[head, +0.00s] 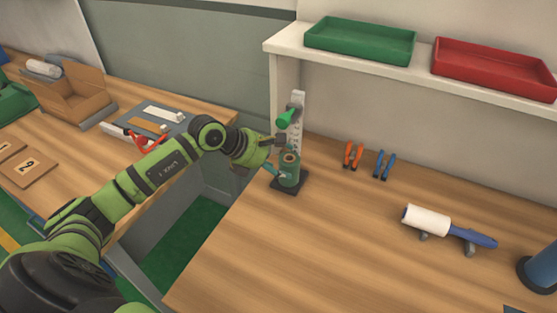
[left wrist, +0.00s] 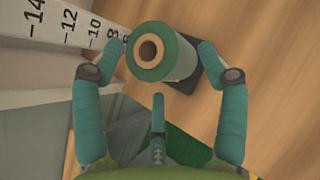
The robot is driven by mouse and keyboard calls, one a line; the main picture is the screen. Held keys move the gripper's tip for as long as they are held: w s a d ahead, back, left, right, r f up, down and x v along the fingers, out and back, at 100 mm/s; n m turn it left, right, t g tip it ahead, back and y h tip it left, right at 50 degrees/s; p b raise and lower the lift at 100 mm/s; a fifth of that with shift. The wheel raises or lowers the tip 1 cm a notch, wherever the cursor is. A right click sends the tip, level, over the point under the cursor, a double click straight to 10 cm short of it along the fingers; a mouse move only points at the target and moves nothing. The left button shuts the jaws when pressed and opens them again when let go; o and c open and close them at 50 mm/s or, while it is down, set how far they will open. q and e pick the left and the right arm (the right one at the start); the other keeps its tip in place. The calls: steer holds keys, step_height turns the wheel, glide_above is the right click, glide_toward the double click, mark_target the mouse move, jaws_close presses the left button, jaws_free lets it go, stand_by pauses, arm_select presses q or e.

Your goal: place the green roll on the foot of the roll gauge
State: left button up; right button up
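The green roll (head: 290,166) stands upright at the roll gauge's dark foot (head: 289,187), in front of its white scale post (head: 298,112). I cannot tell whether the roll rests fully on the foot. My left gripper (head: 279,154) is at the roll from the left. In the left wrist view the roll (left wrist: 163,52) shows its end with a tan core, between two bent teal fingers. Their tips are close beside it; contact is unclear. A third finger points toward it from below. The dark foot (left wrist: 211,66) shows partly behind the roll. My right gripper is out of view.
A shelf with a green tray (head: 360,41) and a red tray (head: 495,69) stands behind. Orange (head: 352,155) and blue (head: 384,164) tools lie right of the gauge. A white roller with blue handle (head: 448,227) lies farther right.

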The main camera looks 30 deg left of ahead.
arm_select(q)
steer(key=shift+r+p, duration=0.2)
steer(key=shift+p, duration=0.1)
steer(key=shift+s+a+r+b, duration=0.1)
steer(key=shift+s+a+b, duration=0.1)
steer(key=shift+a+b, duration=0.1)
steer(key=b+v, duration=0.3)
steer(key=v, duration=0.8)
steer(key=shift+r+b, duration=0.15)
steer(key=shift+b, duration=0.15)
